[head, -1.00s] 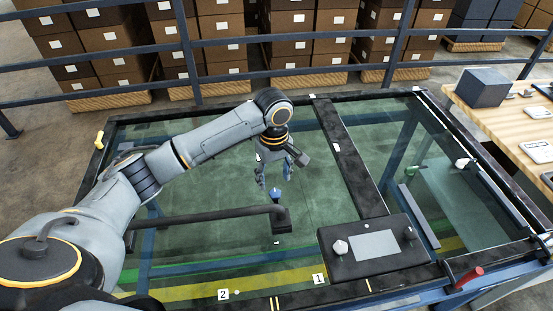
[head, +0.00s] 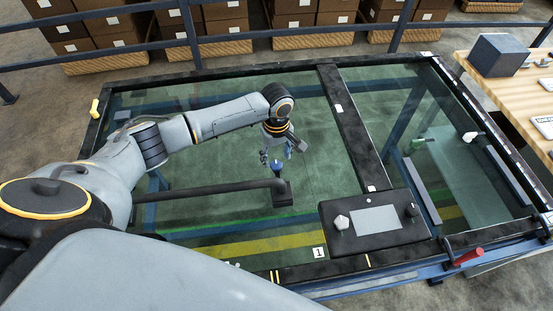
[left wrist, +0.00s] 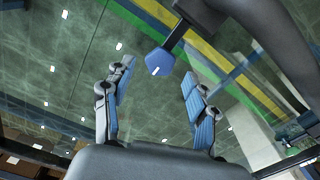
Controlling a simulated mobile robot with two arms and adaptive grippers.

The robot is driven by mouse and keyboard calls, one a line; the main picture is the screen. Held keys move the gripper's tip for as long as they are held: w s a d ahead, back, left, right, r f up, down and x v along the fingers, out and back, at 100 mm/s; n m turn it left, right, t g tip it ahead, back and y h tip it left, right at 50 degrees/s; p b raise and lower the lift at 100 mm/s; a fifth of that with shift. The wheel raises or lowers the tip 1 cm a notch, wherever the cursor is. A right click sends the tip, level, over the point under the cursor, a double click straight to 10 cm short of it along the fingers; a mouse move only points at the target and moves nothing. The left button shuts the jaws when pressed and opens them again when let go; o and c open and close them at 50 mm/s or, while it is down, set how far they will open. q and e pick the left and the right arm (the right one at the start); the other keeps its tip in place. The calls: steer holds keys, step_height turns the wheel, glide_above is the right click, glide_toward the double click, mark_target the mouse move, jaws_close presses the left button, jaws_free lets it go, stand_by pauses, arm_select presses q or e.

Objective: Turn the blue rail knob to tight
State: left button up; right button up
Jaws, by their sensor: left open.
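The blue rail knob (head: 276,165) sits at the end block of a dark rail (head: 210,189) above the glass panel. In the left wrist view the knob (left wrist: 160,61) shows its faceted blue face with a short white mark. My left gripper (head: 275,158) is open, pointing down at the knob. In the left wrist view the open blue-padded fingers (left wrist: 154,92) stand to either side of the knob's line, with the knob beyond their tips, and no contact shows. The fingers partly hide the knob in the head view. My right gripper is out of view.
A black control box (head: 374,226) with a grey screen and knobs sits on the frame to the right. A red handle (head: 468,257) is at the front right edge. A wooden table (head: 500,100) stands at the right. The glass around the rail is clear.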

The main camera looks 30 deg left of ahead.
mark_target(276, 167)
arm_select(q)
step_height(276, 167, down, 2)
steer(key=shift+f, duration=0.35)
steer(key=c, duration=1.2)
steer(key=shift+o, duration=0.2)
